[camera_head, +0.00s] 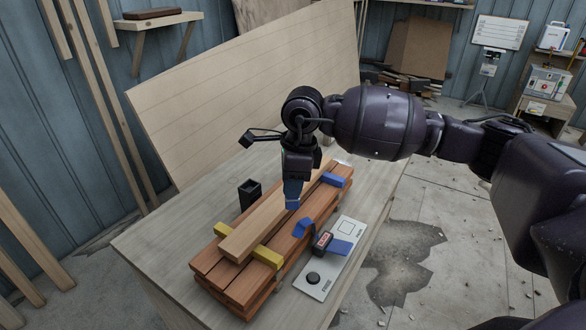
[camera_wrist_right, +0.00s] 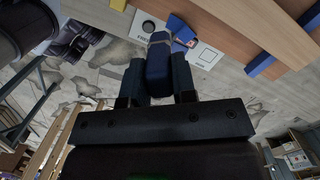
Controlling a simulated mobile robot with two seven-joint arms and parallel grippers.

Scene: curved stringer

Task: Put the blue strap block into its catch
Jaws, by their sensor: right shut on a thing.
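My right gripper (camera_head: 292,200) points down over the stack of wooden boards (camera_head: 215,265) and is shut on a dark blue block. In the right wrist view the blue block (camera_wrist_right: 158,62) sits upright between both fingers. A blue strap end (camera_head: 303,228) lies at the boards' right side. Beside it is a black piece with a red label (camera_head: 322,241), which may be the catch; another blue piece (camera_head: 341,248) lies right of it on the white panel. The held block appears above the boards, apart from the black piece. My left gripper is not in view.
A white panel (camera_head: 316,284) with a black knob lies at the right. The table (camera_head: 165,235) is clear at the left.

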